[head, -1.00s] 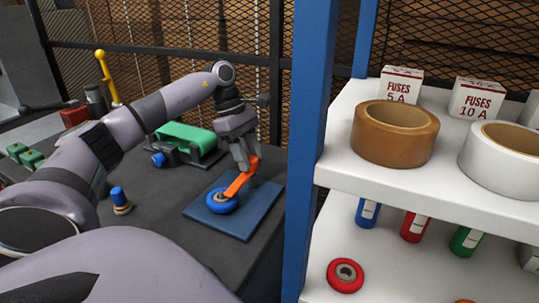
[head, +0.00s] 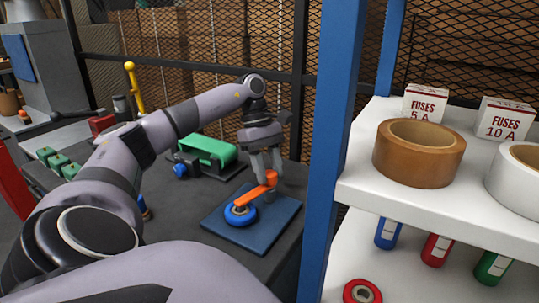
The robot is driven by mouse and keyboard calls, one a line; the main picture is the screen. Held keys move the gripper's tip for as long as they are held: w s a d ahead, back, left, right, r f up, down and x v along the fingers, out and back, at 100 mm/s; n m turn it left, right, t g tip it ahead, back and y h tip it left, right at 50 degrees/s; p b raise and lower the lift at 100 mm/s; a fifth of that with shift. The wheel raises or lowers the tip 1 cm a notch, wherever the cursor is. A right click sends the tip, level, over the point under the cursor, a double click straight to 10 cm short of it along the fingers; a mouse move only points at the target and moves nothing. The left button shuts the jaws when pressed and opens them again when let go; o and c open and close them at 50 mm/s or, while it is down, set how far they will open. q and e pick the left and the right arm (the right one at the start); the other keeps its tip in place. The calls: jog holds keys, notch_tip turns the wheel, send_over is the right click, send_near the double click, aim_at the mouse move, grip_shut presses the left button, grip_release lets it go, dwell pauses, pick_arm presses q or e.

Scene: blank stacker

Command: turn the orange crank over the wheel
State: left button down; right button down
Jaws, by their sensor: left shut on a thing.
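The orange crank (head: 255,193) lies across the blue wheel (head: 240,214), which rests on a blue mat (head: 270,228) on the dark table. The crank's inner end is over the wheel's middle, and its outer end points up and to the right in the picture. My left gripper (head: 267,176) comes down from above, shut on the crank's outer end. Its fingers partly hide that end. My right gripper is not in view.
A green belt machine (head: 207,150) stands behind the mat. A blue post (head: 335,130) and white shelves (head: 450,214) with tape rolls (head: 420,152) and fuse boxes are close on the right. A yellow lever (head: 135,88) stands at the back left.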

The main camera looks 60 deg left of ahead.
pick_arm(q)
jog(key=c, duration=0.7)
grip_release()
jog(key=shift+r, duration=0.1)
jog(key=p+v, duration=0.1)
jog(key=v, duration=0.6)
